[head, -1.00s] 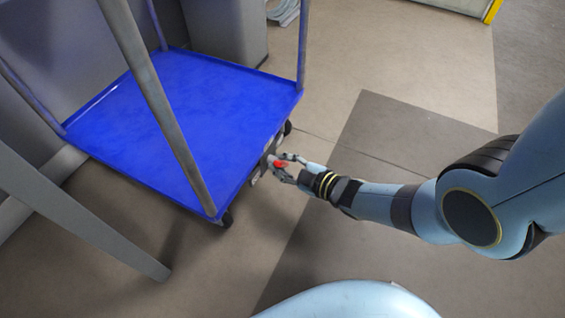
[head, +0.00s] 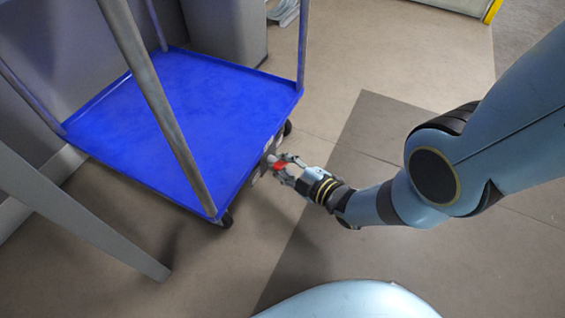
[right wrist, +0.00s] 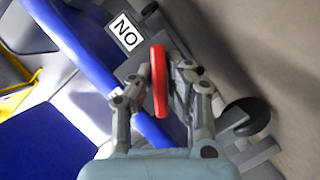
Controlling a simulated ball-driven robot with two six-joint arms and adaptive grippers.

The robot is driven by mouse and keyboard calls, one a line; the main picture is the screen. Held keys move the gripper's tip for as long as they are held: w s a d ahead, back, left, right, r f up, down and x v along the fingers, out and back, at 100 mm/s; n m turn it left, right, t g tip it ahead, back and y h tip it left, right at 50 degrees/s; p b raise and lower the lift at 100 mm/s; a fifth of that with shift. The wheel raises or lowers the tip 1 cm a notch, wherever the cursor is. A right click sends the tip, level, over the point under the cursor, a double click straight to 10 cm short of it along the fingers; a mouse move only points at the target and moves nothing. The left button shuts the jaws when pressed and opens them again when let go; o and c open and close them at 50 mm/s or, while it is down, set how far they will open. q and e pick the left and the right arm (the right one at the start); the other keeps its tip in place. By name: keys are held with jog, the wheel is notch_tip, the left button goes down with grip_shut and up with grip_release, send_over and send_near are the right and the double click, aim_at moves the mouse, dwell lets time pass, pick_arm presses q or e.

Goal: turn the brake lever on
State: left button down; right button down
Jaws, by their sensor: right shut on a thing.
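The brake lever is a red handle (head: 279,166) at the near right edge of the blue cart (head: 190,110), low beside a wheel. My right gripper (head: 283,163) reaches it from the right and is shut on it. In the right wrist view the red lever (right wrist: 158,82) stands between the two fingers of the gripper (right wrist: 163,74). The lever's pivot is mostly hidden. My left gripper is not in view.
The cart has grey posts (head: 165,110) at its corners and dark wheels, one at the near corner (head: 227,219). A grey slanted bar (head: 90,215) crosses the lower left. The floor right of the cart is clear, with a darker patch (head: 370,140).

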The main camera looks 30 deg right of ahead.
jog(key=c, duration=1.3)
grip_release()
jog(key=shift+v, duration=0.75)
jog(key=v, duration=1)
jog(key=shift+s+d, duration=0.1)
jog(key=shift+s, duration=0.15)
